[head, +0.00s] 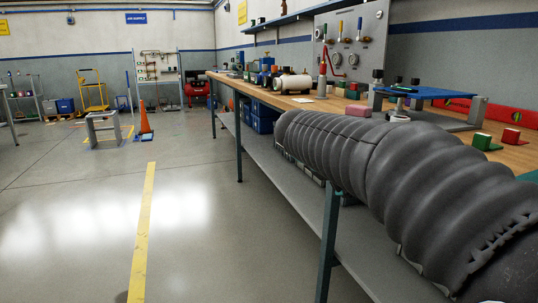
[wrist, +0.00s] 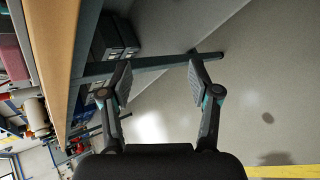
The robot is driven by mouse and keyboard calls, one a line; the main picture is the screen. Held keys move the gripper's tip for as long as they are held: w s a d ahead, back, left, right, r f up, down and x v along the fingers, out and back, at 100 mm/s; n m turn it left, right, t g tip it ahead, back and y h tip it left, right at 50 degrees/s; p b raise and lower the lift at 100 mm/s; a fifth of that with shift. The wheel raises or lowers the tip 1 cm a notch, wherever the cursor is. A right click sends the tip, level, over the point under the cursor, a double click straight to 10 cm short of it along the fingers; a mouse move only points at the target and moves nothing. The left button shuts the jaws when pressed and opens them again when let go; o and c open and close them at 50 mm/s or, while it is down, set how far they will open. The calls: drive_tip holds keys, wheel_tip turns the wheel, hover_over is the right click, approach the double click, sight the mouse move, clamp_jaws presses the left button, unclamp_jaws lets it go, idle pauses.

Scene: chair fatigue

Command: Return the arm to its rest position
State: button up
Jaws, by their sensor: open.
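My gripper (wrist: 157,83) shows in the wrist view with its two fingers spread wide apart and nothing between them. Beyond the fingers are the grey floor and a dark table leg. My dark, ribbed arm reaches across the right of the head view, in front of the workbench (head: 228,79). The gripper itself does not show in the head view. In the wrist view the bench's wooden edge (wrist: 53,50) runs along the left, beside the left finger and apart from it.
On the bench are a pink block (head: 358,110), a green block (head: 482,141), a red block (head: 511,136) and a blue plate (head: 430,92). Blue bins (head: 262,118) sit under it. An orange cone (head: 145,120) stands far off. The floor left of the bench is open around a yellow line (head: 146,215).

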drive_tip(key=s+a+f+m+y+p, duration=0.1)
drive_tip(key=s+f+m+y, duration=0.2)
drive_tip(key=s, duration=1.1)
drive_tip(key=s+a+f+m+g+y+p, duration=0.1)
drive_tip(key=s+f+m+y, duration=0.3)
drive_tip(key=s+f+m, duration=0.5)
drive_tip(key=shift+s+f+m+y, duration=0.35)
drive_tip(key=shift+s+f, duration=0.35)
drive_tip(key=shift+s, duration=2.35)
drive_tip(key=shift+a, duration=0.1)
